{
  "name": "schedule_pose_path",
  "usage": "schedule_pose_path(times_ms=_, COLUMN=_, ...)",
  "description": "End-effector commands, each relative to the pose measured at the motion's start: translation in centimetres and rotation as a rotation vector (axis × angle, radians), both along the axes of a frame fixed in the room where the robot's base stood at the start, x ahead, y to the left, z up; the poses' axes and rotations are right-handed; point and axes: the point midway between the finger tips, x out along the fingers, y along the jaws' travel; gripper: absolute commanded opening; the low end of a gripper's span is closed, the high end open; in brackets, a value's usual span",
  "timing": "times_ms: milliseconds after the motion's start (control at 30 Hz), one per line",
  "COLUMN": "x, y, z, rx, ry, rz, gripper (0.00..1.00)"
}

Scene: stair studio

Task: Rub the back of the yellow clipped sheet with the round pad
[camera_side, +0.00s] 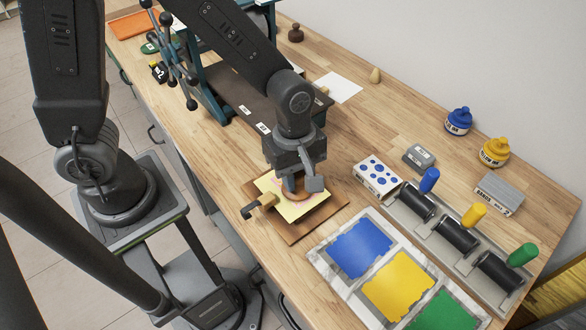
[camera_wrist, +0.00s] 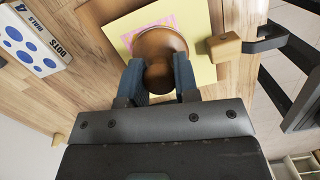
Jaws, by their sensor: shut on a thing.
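The yellow sheet (camera_side: 307,206) lies on a brown wooden board (camera_side: 322,220), with a wooden clip (camera_side: 262,203) at its left edge. Pink markings show on the sheet near the pad. In the wrist view the yellow sheet (camera_wrist: 203,68) also shows, with the wooden clip (camera_wrist: 224,46) at its right. My gripper (camera_wrist: 160,78) is shut on the round brown pad (camera_wrist: 160,43), whose disc is over the sheet. Whether the disc touches the paper is hard to tell. In the side view my gripper (camera_side: 292,185) hides much of the pad.
Ink slabs in blue (camera_side: 360,248), yellow (camera_side: 399,287) and green (camera_side: 440,314) lie at front right. Rollers (camera_side: 456,236) with coloured handles stand beside them. A blue-dotted block (camera_side: 377,178) sits right of the board. A press bed (camera_side: 250,108) stands behind it.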

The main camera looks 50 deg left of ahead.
Motion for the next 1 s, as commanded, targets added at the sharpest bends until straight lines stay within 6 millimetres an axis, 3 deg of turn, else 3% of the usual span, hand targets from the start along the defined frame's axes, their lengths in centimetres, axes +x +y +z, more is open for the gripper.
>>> schedule_pose_path(times_ms=533, x=-0.1, y=-2.0, z=0.0, rx=0.003, ry=0.005, rz=-0.002, gripper=0.10)
schedule_pose_path(times_ms=1000, x=-0.1, y=0.0, z=0.1, rx=0.001, ry=0.002, rz=0.001, gripper=0.10)
